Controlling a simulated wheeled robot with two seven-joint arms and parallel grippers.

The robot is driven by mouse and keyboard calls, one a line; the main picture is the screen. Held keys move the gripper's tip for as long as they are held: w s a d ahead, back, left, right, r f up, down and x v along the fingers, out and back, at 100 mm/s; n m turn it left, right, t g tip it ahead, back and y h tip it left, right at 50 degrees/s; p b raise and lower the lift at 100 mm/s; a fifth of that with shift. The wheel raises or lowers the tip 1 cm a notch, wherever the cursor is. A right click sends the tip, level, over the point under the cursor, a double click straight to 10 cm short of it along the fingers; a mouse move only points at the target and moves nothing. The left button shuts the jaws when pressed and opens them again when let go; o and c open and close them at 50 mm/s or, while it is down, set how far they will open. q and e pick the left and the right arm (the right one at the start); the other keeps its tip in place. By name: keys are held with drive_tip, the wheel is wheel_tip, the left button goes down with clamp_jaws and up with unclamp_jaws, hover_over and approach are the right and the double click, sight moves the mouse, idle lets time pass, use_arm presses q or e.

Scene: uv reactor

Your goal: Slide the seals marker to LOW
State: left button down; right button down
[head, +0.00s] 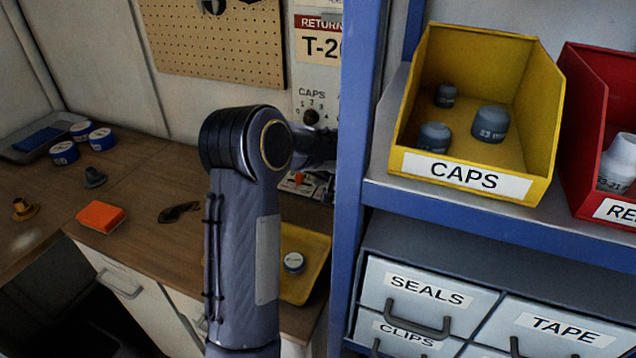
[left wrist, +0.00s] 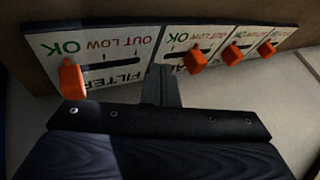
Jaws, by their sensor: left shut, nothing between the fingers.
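In the left wrist view, a row of white cards with slots and orange markers appears, with lettering at odd angles. The second card (left wrist: 174,45), its name mostly hidden but with the letters "AL" visible, looks like the seals card. Its orange marker (left wrist: 195,61) sits around the middle of its slot, near LOW. My left gripper (left wrist: 163,72) is shut and empty, with its tips in front of that card's left part, left of the marker. Whether they touch the card I cannot tell. In the head view my arm and the blue post hide most of this.
The filter card (left wrist: 105,65) has its marker (left wrist: 73,80) at OK; two more markers sit farther right. A blue shelf post (head: 358,150) stands close beside my left arm. A yellow CAPS bin (head: 548,110) and SEALS drawer (head: 425,292) are at right.

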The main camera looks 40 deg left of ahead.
use_arm(q)
drive_tip(key=d+r, duration=0.1)
drive_tip(key=d, duration=0.1)
drive_tip(key=shift+d+r, duration=0.3)
drive_tip(key=shift+r, duration=0.05)
drive_tip(key=b+v, duration=0.1)
drive_tip(key=v, duration=0.6)
drive_tip(key=shift+s+r, duration=0.2)
drive_tip(key=shift+r, duration=0.15)
drive_tip(key=shift+a, duration=0.1)
